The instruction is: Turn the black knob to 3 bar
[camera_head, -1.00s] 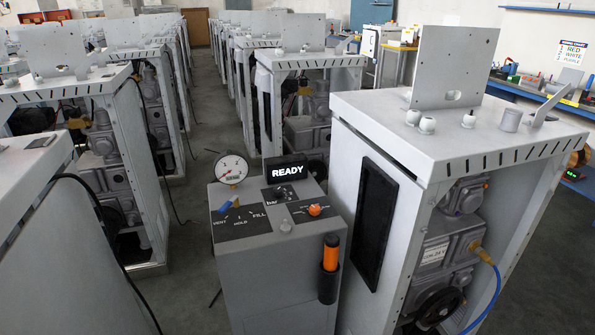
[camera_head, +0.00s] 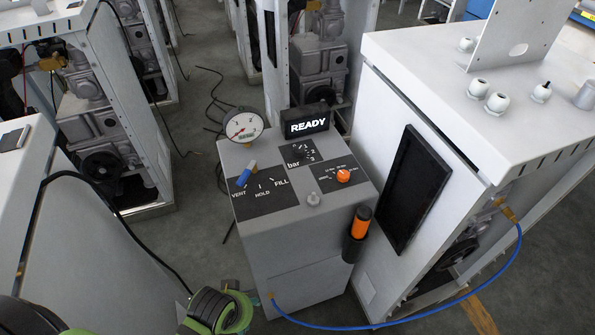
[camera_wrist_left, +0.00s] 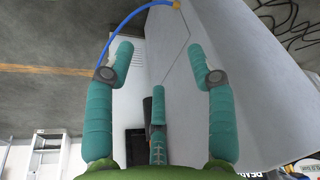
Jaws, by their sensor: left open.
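The black knob (camera_head: 300,154) sits on the top panel of a grey cart (camera_head: 300,235), beside the "bar" label and a small printed scale. Its pointer is too small to read. A round gauge (camera_head: 243,126) and a lit READY display (camera_head: 306,123) stand behind the panel. My left gripper (camera_wrist_left: 160,58) is open and empty in the left wrist view, its teal fingers spread in front of a pale grey surface. In the head view, part of my green and black left arm shows low at the bottom left, below and apart from the knob. My right gripper is not in view.
A blue lever (camera_head: 246,174) and an orange knob (camera_head: 343,176) share the panel. An orange stick (camera_head: 361,222) sits in a black holder on the cart's side. A blue hose (camera_head: 400,321) loops at the front right. Large grey cabinets (camera_head: 500,110) flank the cart.

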